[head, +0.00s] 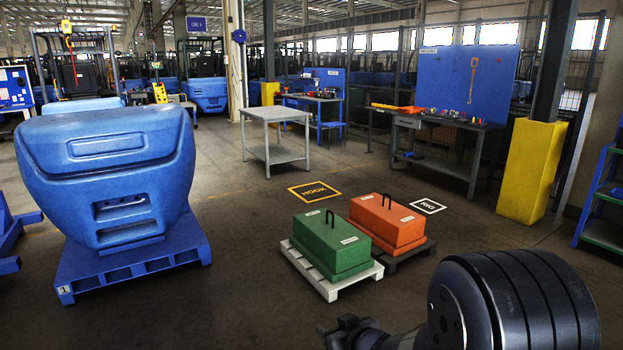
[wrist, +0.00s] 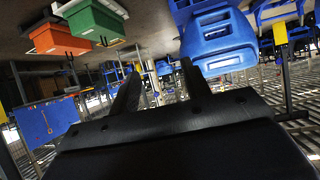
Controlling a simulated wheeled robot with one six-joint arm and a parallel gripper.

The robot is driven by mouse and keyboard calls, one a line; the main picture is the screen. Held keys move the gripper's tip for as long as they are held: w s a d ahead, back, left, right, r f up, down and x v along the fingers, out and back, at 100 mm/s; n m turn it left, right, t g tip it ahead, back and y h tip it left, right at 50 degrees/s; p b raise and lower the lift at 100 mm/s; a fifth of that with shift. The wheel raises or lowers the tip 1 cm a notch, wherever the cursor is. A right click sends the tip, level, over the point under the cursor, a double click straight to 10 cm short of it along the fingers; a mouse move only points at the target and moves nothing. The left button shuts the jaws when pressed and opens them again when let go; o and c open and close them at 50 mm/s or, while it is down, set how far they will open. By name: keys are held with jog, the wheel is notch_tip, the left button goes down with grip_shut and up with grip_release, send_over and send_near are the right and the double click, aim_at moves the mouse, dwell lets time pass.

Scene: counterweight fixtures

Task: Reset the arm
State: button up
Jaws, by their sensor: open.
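My arm (head: 510,300) reaches in from the lower right of the head view. My gripper (head: 345,328) is at its far end, low in the picture, small and dark. In the wrist view my gripper (wrist: 160,69) shows two black fingers well apart with nothing between them. The wrist view is upside down, so the wrist is rolled over. The gripper is apart from the green block (head: 328,242) and the orange block (head: 388,222), which each have a black handle on top and rest on low pallets.
A big blue counterweight (head: 110,165) sits on a blue pallet (head: 135,268) at left. A grey table (head: 275,114) stands behind. A workbench (head: 440,150) and yellow post (head: 530,172) are at right. Floor markings HOOK (head: 314,191) and RIG (head: 428,206) are bare.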

jog(key=s+d+f+m+t+h, duration=0.1)
jog(key=s+d+f+m+h, duration=0.3)
jog(key=d+f, duration=0.4)
jog(key=shift+s+d+f+m+h, duration=0.2)
jog(key=shift+d+m+h, duration=0.45)
jog(key=shift+d, duration=0.35)
